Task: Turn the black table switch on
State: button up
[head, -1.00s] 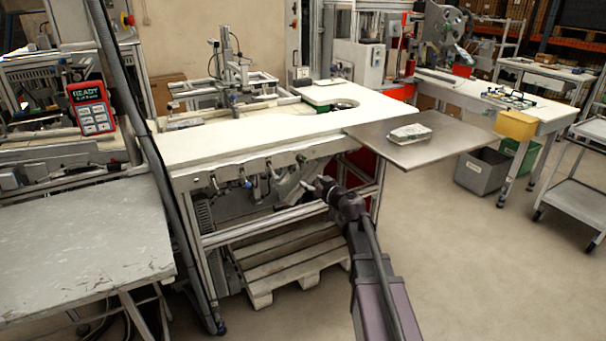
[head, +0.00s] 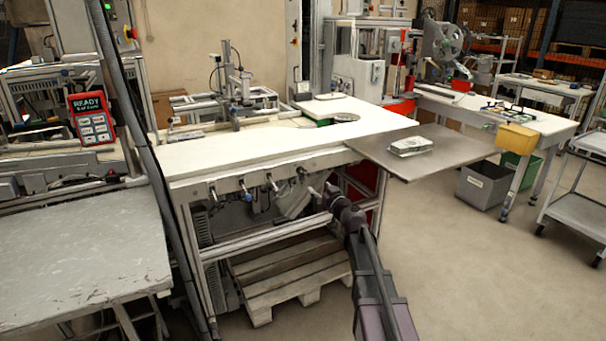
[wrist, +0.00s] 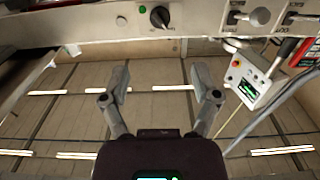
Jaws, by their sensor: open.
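The black switch (wrist: 160,17) is a round black knob on the pale front rail of the white-topped table (head: 250,150). It shows at the top middle of the wrist view, and small and dark on the rail in the head view (head: 301,171). My gripper (wrist: 160,84) is open and empty, with its two fingers apart below the switch in the wrist picture. In the head view my gripper (head: 321,194) is just in front of the rail, a little below and right of the switch. No contact shows.
Several grey levers (wrist: 258,17) sit along the same rail beside the switch. A metal side plate (head: 450,160) with a pale packet on it juts out at the table's right. A wooden pallet (head: 290,275) lies underneath.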

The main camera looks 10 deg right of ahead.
aim_at(303, 172)
jog(key=x, duration=1.2)
jog(key=shift+w+a, duration=0.1)
jog(key=shift+w, duration=0.2)
grip_shut()
